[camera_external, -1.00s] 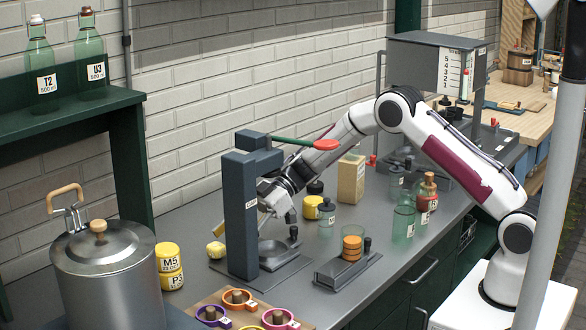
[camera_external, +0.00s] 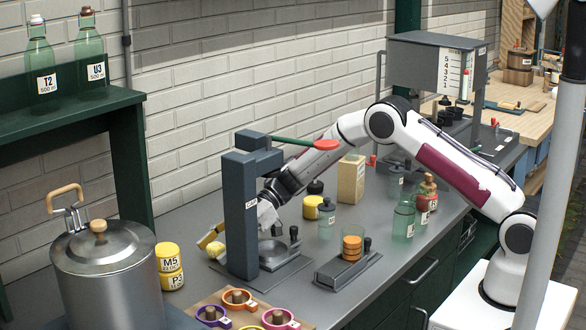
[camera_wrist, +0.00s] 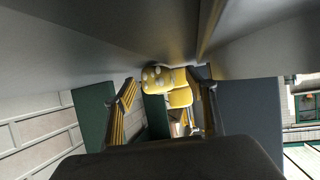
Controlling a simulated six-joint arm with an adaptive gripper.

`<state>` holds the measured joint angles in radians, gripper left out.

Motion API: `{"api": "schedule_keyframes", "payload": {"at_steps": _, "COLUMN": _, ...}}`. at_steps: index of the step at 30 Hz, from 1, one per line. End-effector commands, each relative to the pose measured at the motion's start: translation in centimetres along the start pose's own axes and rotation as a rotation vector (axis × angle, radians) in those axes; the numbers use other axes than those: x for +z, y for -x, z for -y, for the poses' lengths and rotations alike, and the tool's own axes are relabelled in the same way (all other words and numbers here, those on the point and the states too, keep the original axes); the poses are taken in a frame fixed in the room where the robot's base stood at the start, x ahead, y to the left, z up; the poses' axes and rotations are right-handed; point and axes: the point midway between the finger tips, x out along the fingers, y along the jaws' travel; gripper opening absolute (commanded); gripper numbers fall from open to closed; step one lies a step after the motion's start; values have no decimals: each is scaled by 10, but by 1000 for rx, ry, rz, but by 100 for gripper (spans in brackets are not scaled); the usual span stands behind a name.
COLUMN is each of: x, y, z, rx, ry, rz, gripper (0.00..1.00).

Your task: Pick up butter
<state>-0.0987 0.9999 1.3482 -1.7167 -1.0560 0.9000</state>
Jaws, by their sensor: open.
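The butter (camera_external: 216,249) is a small yellow lump on the grey counter, left of the dark press stand, in the external view. My gripper (camera_external: 209,240) reaches in behind the stand, its fingertips right at the butter; contact cannot be told. In the wrist view my gripper (camera_wrist: 165,90) has its two fingers well apart. A yellow, pale-spotted lump, apparently the butter (camera_wrist: 156,78), shows ahead between the fingertips, close to the counter surface. The stand hides part of my gripper in the external view.
The dark press stand (camera_external: 241,215) with a red-tipped lever is close to my gripper. Yellow jars (camera_external: 169,265) stand left of the butter, beside a metal pot (camera_external: 108,280). Coloured rings lie on a board in front. The brick wall (camera_external: 180,120) bounds the back.

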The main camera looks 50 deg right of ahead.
Motion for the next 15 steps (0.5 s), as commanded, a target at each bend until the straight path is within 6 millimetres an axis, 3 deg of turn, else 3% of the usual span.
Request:
{"api": "schedule_keyframes", "payload": {"at_steps": 11, "x": 0, "y": 0, "z": 0, "rx": 0, "ry": 0, "rz": 0, "gripper": 56}}
{"api": "schedule_keyframes", "payload": {"at_steps": 15, "x": 0, "y": 0, "z": 0, "rx": 0, "ry": 0, "rz": 0, "gripper": 20}}
